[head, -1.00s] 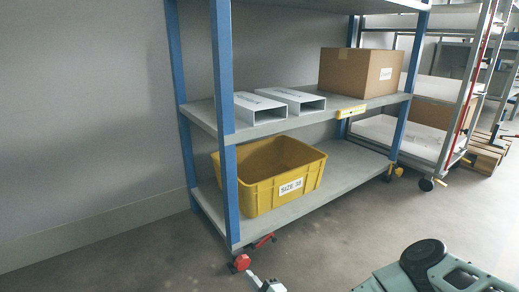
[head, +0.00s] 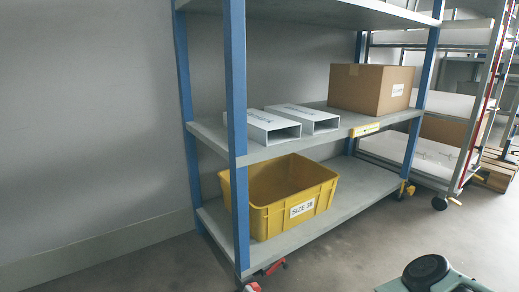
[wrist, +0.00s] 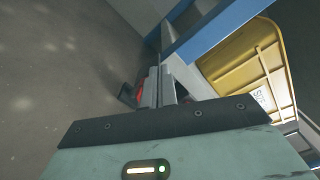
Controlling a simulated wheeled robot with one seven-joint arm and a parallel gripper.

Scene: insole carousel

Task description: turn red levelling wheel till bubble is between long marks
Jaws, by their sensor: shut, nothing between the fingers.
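The red levelling wheel (head: 251,287) is at the foot of the blue rack post, cut by the bottom edge of the head view. A yellow spirit level (head: 365,129) is on the front edge of the middle shelf; its bubble and marks are too small to read. In the wrist view my gripper (wrist: 156,75) is shut, with nothing between its fingers. A red part (wrist: 138,92) shows just left of the fingers, partly hidden by them; I cannot tell whether they touch it.
A red lever (head: 274,267) sits low beside the wheel. The yellow crate (head: 262,222) stands on the bottom shelf. White boxes (head: 262,131) and a cardboard box (head: 371,88) are on the middle shelf. Another rack (head: 462,150) stands at right.

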